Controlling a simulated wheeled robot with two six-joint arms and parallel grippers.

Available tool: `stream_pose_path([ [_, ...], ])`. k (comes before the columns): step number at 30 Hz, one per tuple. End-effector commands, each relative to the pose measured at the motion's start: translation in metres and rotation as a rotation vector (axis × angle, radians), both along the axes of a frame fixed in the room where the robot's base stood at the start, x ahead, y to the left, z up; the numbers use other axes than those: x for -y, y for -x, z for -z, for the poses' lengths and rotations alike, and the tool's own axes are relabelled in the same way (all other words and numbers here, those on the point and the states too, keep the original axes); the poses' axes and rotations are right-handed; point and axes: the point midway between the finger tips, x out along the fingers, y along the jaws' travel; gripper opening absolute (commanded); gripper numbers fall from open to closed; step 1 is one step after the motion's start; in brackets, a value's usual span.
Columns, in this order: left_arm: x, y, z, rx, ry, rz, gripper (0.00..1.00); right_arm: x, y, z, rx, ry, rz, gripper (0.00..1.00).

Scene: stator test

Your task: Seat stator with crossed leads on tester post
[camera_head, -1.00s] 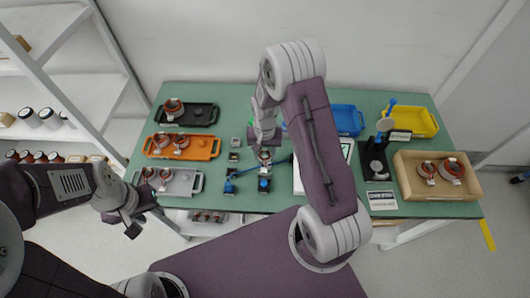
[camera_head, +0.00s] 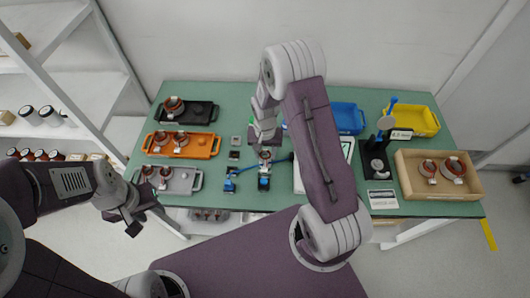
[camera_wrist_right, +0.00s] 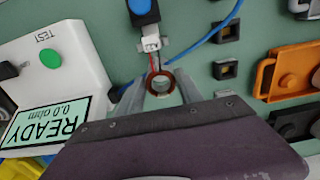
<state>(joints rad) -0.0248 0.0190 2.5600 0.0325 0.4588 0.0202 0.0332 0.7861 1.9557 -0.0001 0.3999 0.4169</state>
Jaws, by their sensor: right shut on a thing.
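My right gripper (camera_wrist_right: 161,88) is shut on a ring-shaped copper stator (camera_wrist_right: 161,74), with one finger on each side. In the head view this gripper (camera_head: 264,148) is low over the middle of the table. Red and dark leads run from the stator to a white connector (camera_wrist_right: 151,43), which is close to a blue block (camera_wrist_right: 142,10). Whether the leads cross is too small to tell. The tester (camera_wrist_right: 58,75) reads "READY 0.0 ohm" and has a green button. Any post under the stator is hidden. My left gripper (camera_head: 134,217) looks open and empty off the table's front left.
Black (camera_head: 205,112), orange (camera_head: 204,146) and grey (camera_head: 186,186) trays hold stators at left. At right are a wooden box (camera_head: 472,188) with stators, a black stand (camera_head: 372,165), and blue (camera_head: 347,118) and yellow (camera_head: 423,121) bins. A blue cable (camera_wrist_right: 205,36) lies near the connector.

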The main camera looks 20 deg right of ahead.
Motion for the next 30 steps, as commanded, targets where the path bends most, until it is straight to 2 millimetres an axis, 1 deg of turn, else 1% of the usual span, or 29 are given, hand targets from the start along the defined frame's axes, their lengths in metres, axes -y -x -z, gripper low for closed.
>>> stream_pose_path([
  [15, 0.000, 0.000, 0.012, 0.000, 0.000, 0.000, 0.36, 0.002, 0.000, 0.017, 0.000, 0.000, 0.000, 0.00],
  [25, 0.000, 0.000, 0.012, 0.000, 0.000, 0.000, 0.36, 0.002, 0.000, 0.017, 0.000, 0.000, 0.000, 0.00],
  [30, 0.000, 0.000, 0.014, 0.000, 0.000, 0.000, 0.36, 0.001, 0.000, 0.020, 0.000, 0.000, 0.000, 0.00],
])
